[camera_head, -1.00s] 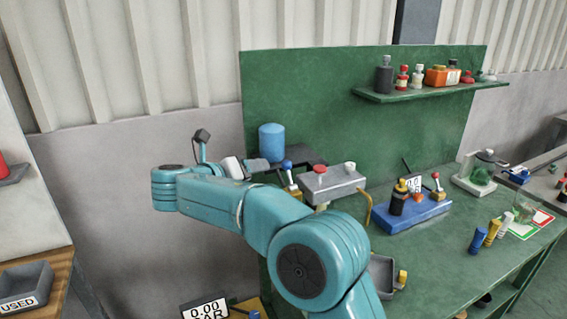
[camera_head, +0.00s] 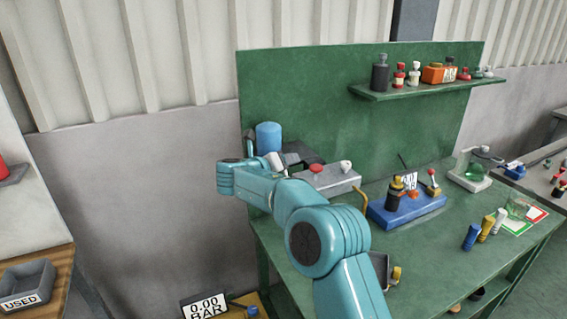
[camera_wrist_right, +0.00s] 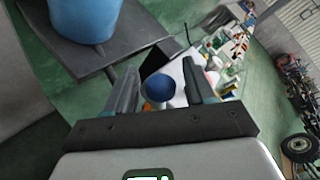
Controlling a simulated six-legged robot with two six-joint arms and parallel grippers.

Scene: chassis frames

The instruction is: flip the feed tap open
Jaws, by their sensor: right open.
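A blue ball knob (camera_wrist_right: 160,88), apparently the handle of the feed tap, shows in the right wrist view. My right gripper (camera_wrist_right: 161,84) is open, with one finger on each side of the knob and visible gaps between. I cannot tell how deep the knob sits between the fingers. In the head view my right gripper (camera_head: 296,159) is by the left end of the bench, beside the grey box (camera_head: 328,182). There my arm hides the blue knob and its brass-coloured base. My left gripper is not in view.
A blue cylinder (camera_head: 269,137) stands on a dark plate behind my gripper; the wrist view shows it (camera_wrist_right: 85,18) too. A red knob (camera_head: 316,169) and white knob (camera_head: 346,166) top the grey box.

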